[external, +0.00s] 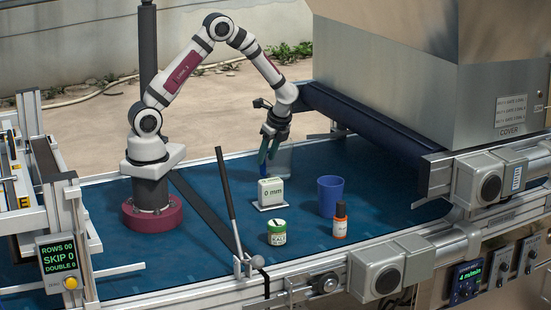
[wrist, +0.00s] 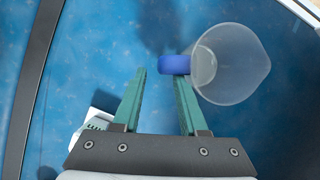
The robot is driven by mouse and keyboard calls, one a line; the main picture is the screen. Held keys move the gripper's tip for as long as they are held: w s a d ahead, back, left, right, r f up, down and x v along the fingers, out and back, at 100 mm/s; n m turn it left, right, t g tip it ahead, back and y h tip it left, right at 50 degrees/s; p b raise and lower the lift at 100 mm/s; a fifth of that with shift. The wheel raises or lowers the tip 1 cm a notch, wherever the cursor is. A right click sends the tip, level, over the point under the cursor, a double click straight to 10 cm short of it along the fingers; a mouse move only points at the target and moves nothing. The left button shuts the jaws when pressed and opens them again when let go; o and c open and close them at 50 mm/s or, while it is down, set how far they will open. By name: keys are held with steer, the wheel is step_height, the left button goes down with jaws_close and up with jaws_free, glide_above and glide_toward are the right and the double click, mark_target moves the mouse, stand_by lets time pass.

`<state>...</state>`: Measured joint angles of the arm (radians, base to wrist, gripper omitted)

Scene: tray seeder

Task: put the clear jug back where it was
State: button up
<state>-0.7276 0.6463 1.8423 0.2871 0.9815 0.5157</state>
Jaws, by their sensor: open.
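The clear jug (wrist: 232,68) stands on the blue belt, at the upper right of the wrist view. Its blue handle (wrist: 174,65) points left, just past the tip of my gripper's right finger. In the external view the jug (external: 284,157) is partly hidden behind my gripper and the white display block. My gripper (wrist: 158,76) has green fingers set apart with nothing between them. In the external view my gripper (external: 266,158) points down beside the jug, on its left. I cannot tell whether the right finger touches the handle.
A white block reading "0 mm" (external: 271,193) stands just in front of my gripper. A dark roller (external: 345,118) lies behind. The belt left of the block is mostly clear.

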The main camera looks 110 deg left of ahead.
steer(key=w+d+r+t, duration=0.2)
steer(key=d+r, duration=1.1)
steer(key=d, duration=0.1)
steer(key=s+d+r+t, duration=0.1)
steer(key=s+d, duration=1)
steer(key=d, duration=0.3)
steer(key=shift+s+r+t+h, duration=0.25)
steer(key=shift+r+t+h, duration=0.1)
steer(key=shift+t+h, duration=0.05)
